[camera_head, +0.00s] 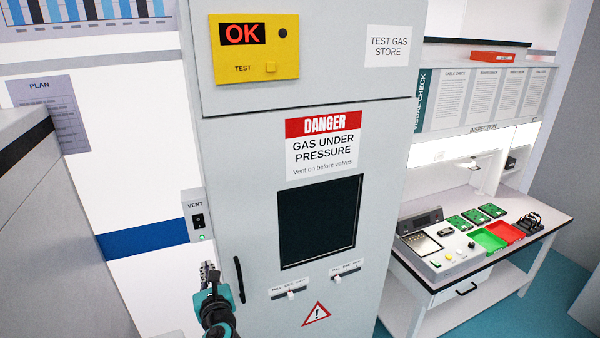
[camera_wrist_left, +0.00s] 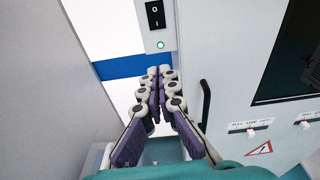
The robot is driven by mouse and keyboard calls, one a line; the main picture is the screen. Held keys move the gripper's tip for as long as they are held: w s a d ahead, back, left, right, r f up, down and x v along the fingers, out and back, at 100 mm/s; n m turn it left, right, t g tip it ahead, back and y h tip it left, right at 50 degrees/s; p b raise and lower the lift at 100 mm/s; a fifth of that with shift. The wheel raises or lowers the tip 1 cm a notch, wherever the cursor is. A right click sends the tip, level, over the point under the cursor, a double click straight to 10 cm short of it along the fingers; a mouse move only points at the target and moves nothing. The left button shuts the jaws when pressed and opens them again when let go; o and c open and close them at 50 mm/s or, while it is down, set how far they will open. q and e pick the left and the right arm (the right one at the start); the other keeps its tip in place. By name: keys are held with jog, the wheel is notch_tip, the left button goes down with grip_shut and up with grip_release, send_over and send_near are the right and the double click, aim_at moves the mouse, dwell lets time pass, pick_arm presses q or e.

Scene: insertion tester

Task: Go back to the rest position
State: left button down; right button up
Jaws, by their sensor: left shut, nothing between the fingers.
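My left gripper (camera_head: 208,270) is at the lower left of the cabinet front in the head view, left of the black door handle. In the left wrist view my left gripper (camera_wrist_left: 159,72) has its two purple-padded fingers together at the tips, with nothing between them. The fingertips point toward the vent switch box (camera_head: 196,215), which has a black rocker switch and a lit green lamp. The vent box also shows in the left wrist view (camera_wrist_left: 155,20), just beyond the fingertips; I cannot tell the exact gap. My right gripper is not in view.
The grey gas cabinet (camera_head: 240,160) has a dark window (camera_head: 318,222), a black handle (camera_head: 239,279) and two small sliders. A yellow tester (camera_head: 258,65) reads OK. A grey unit (camera_head: 50,230) stands at left. An inspection bench (camera_head: 470,275) with trays stands at right.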

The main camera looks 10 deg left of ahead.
pick_arm(q)
jog(key=s+d+f+n+g+h+b, duration=0.3)
jog(key=s+d+f+n+b, duration=0.4)
jog(key=s+f+n, duration=0.3)
jog(key=s+d+f+n+g+h+b, duration=0.4)
jog(key=s+d+f+n+b, duration=0.4)
jog(key=n, duration=1.1)
notch_tip(320, 180, down, 4)
jog(key=shift+s+f+h, duration=0.1)
jog(key=shift+s+h, duration=0.7)
jog(key=shift+s, duration=0.1)
